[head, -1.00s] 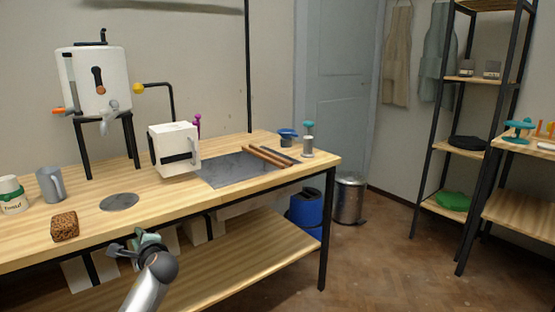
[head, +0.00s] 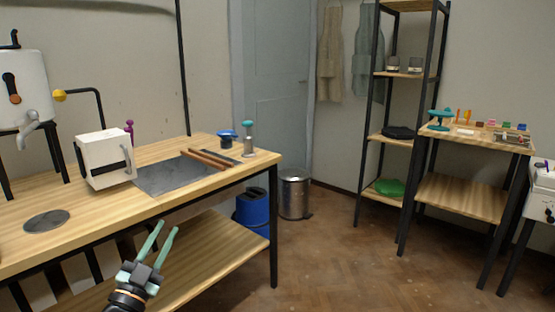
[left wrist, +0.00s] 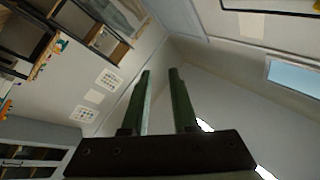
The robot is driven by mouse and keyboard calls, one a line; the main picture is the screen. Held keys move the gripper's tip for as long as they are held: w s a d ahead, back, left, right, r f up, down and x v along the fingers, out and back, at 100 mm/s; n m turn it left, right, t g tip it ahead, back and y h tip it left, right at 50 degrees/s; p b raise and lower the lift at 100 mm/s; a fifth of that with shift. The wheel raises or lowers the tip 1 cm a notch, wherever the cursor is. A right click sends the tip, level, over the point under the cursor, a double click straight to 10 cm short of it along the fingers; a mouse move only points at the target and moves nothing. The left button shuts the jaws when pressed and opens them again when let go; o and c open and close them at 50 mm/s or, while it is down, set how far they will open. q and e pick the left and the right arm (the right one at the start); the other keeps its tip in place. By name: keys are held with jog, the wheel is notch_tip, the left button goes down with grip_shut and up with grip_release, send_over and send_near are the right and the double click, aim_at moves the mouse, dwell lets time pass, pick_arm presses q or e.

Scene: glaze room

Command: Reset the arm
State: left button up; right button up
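My left gripper (head: 162,240) is in front of the workbench (head: 180,191) in the head view, with its two green fingers pointing up. The fingers are apart with nothing between them. In the left wrist view the gripper (left wrist: 159,75) also shows open and empty, facing the upper walls and ceiling. My right gripper is in neither view.
On the bench are a white box-like device (head: 103,160), a grey slab (head: 172,177), brown rods (head: 207,159) and a grey disc (head: 46,221). A blue bin (head: 252,209) and metal bin (head: 295,195) stand beyond. Shelves (head: 398,140) stand right; the brown floor (head: 340,260) is clear.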

pick_arm(q)
jog(key=s+d+n+g+h+p, duration=0.1)
jog(key=s+d, duration=0.4)
jog(key=s, duration=0.7)
jog(key=s+d+n+h, duration=0.1)
jog(key=s+d, duration=0.5)
jog(key=s, duration=0.7)
jog(key=s+a+f+n+g+y+p, duration=0.1)
jog(key=s+f+n+g+y+p, duration=0.1)
jog(key=f+g+p, duration=0.4)
jog(key=s+a+f+n+g+y+p, duration=0.2)
jog(key=s+f+g+p, duration=0.3)
jog(key=p, duration=1.2)
notch_tip(320, 180, down, 2)
jog(key=shift+s+f+n+g+y, duration=0.15)
jog(key=shift+n+g+y, duration=0.35)
jog(key=shift+n+y, duration=0.15)
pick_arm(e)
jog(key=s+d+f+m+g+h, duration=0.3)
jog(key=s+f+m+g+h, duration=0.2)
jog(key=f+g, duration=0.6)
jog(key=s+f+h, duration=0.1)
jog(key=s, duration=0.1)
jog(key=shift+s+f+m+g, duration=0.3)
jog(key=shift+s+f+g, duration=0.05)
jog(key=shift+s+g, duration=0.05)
pick_arm(q)
jog(key=shift+a, duration=0.1)
jog(key=shift+c, duration=0.3)
